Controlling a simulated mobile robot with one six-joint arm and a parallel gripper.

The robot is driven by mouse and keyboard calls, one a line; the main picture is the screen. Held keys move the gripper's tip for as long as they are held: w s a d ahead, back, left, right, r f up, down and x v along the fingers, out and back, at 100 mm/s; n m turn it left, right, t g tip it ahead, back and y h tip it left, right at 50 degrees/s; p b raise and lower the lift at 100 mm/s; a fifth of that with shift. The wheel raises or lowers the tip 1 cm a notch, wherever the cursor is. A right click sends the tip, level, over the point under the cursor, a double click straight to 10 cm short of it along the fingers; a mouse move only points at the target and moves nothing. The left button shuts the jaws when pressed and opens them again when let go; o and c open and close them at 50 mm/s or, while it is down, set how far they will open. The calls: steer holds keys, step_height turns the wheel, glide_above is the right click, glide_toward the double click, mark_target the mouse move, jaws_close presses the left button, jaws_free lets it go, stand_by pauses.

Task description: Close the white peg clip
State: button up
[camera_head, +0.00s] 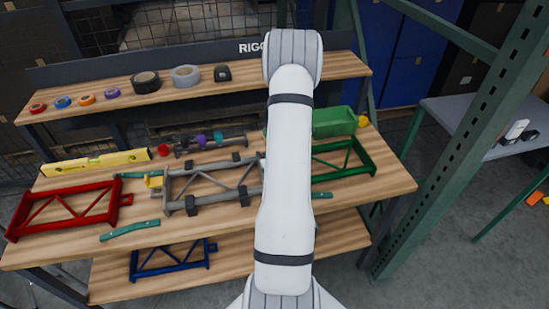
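I cannot pick out a white peg clip for certain. A small white object (516,129) lies on the grey side table at the right edge, beside a dark one; it is too small to tell what it is. My white arm rises through the middle of the view and bends at its top, above the shelf. My gripper does not show; the arm hides whatever lies behind it, including part of the workbench.
The wooden workbench (75,233) holds a red frame (68,207), a grey frame (213,187), a green frame (345,159), a yellow level (96,162) and a green bin (335,121). Several tape rolls line the upper shelf (200,98). A green upright (470,140) stands before the grey side table (470,115).

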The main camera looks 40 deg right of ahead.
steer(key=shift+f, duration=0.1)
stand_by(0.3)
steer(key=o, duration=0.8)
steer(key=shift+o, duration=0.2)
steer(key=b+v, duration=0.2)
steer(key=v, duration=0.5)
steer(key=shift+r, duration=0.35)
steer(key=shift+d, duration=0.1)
